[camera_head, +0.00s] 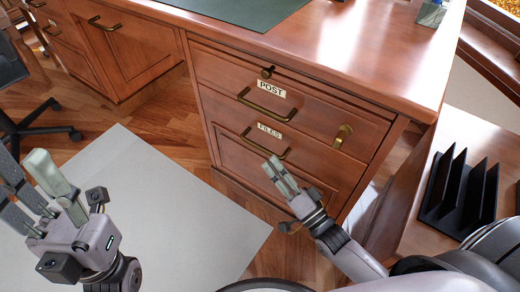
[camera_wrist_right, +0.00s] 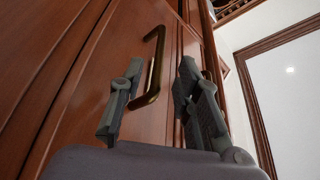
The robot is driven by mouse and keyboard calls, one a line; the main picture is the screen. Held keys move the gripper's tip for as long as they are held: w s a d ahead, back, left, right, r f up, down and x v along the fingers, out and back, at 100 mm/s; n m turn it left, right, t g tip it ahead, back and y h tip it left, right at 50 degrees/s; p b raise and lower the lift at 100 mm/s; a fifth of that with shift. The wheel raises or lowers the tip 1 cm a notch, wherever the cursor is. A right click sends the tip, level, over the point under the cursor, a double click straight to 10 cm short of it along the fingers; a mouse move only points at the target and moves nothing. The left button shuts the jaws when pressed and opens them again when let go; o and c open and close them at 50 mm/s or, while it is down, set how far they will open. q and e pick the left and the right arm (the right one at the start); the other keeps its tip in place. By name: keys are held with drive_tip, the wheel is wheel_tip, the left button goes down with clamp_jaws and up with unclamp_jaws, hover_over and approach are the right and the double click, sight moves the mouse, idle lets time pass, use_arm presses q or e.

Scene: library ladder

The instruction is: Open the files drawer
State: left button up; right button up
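The files drawer (camera_head: 250,160) is the lower drawer of the wooden desk, marked by a FILES label (camera_head: 270,131), and looks closed. Its brass handle (camera_head: 265,147) runs across the front below the label. My right gripper (camera_head: 278,168) is just in front of and below this handle. In the right wrist view a brass handle (camera_wrist_right: 152,65) stands ahead, between the two spread fingers (camera_wrist_right: 155,95), with visible gaps to each. My left gripper (camera_head: 42,190) is at the lower left, far from the drawer, with its fingers apart and nothing between them.
A black file rack (camera_head: 460,195) stands at the right. A chair (camera_head: 30,115) is at the left. Floor before the desk is open.

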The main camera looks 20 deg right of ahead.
sight(260, 148)
drive_tip(key=b+x, duration=0.1)
drive_tip(key=x, duration=0.6)
drive_tip(key=shift+w+a+b, duration=0.1)
drive_tip(key=shift+w+b, duration=0.1)
drive_tip(key=shift+b, duration=0.1)
drive_tip(key=shift+c, duration=0.3)
clamp_jaws()
